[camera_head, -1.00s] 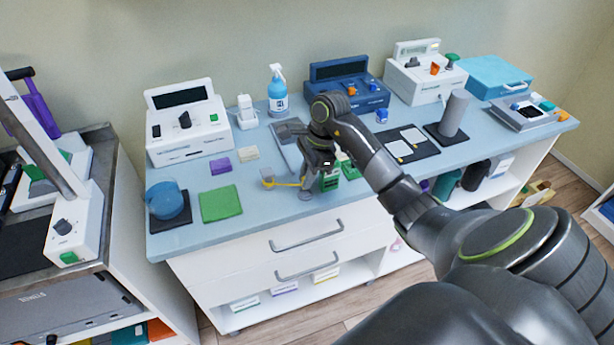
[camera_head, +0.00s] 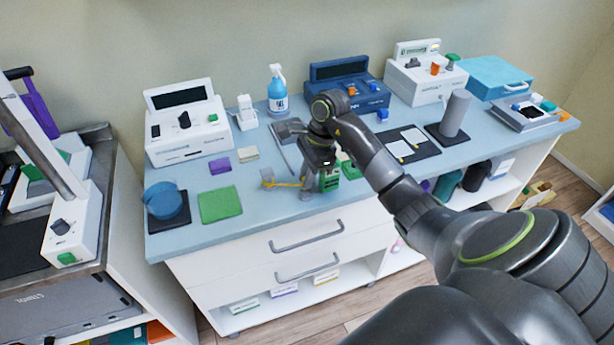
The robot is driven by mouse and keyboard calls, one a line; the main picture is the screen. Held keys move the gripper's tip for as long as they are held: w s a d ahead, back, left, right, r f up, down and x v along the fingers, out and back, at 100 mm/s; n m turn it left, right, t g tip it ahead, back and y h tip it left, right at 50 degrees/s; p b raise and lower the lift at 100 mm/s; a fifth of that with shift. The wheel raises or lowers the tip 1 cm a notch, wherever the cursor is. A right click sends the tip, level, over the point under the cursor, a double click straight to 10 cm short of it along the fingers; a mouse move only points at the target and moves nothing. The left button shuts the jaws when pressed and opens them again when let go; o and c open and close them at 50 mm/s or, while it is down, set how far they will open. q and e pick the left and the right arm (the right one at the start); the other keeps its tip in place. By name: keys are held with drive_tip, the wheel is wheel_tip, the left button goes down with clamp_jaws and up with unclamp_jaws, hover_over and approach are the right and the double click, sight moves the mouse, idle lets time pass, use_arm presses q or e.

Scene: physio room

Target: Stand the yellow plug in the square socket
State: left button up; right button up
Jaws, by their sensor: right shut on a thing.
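My right gripper (camera_head: 306,190) points down over the front middle of the blue-grey counter. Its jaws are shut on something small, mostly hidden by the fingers. A thin yellow piece (camera_head: 285,184) runs from a small grey block (camera_head: 267,177) to the fingertips. I take the held thing to be the yellow plug, but its body does not show clearly. A green box with dark slots (camera_head: 329,180) stands just right of the fingers, partly covered by the gripper. I cannot pick out the square socket for certain. My left gripper is not in view.
Left of the gripper lie a green cloth (camera_head: 220,204), a purple block (camera_head: 220,167) and a blue round pot (camera_head: 166,201). A spray bottle (camera_head: 277,90) and a blue device (camera_head: 342,85) stand behind. A dark mat with cards (camera_head: 425,151) lies right of my forearm.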

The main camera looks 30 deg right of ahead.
drive_tip(key=shift+f+b, duration=0.65)
drive_tip(key=shift+b, duration=0.1)
idle(0.8)
idle(0.4)
drive_tip(key=o, duration=1.3)
drive_tip(key=shift+r, duration=0.15)
drive_tip(key=shift+r+p, duration=1.45)
drive_tip(key=shift+r, duration=1.95)
